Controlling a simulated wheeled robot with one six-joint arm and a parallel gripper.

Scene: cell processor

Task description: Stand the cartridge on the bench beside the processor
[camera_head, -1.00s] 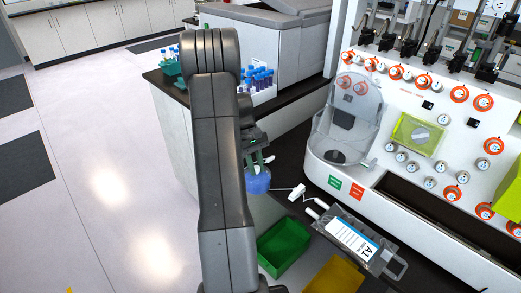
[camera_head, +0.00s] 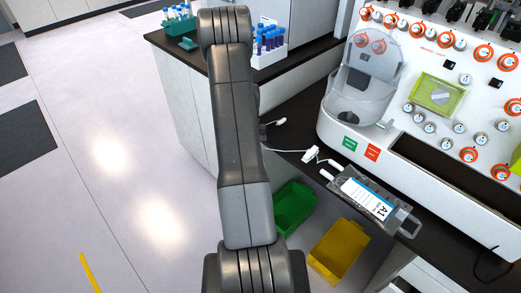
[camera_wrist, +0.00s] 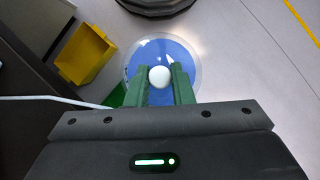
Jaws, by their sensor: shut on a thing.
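The cartridge, a round clear housing with a blue disc (camera_wrist: 160,50) and a white knob, shows in the wrist view. My gripper (camera_wrist: 162,76) has its green fingers shut on it at the knob. Floor shows around and beyond the cartridge, which appears held up in the air. In the head view my arm hides the gripper and the cartridge. The white processor (camera_head: 425,60) with orange-ringed dials and a clear domed cover stands at the right. The dark bench top (camera_head: 288,142) shows a bare strip to its left.
A clear bag labelled A1 (camera_head: 372,200) lies on the bench in front of the processor, with white tubing and a clamp (camera_head: 310,153). A green bin (camera_head: 293,207) and a yellow bin (camera_head: 337,250) stand below the bench edge. Tube racks (camera_head: 268,55) stand farther back.

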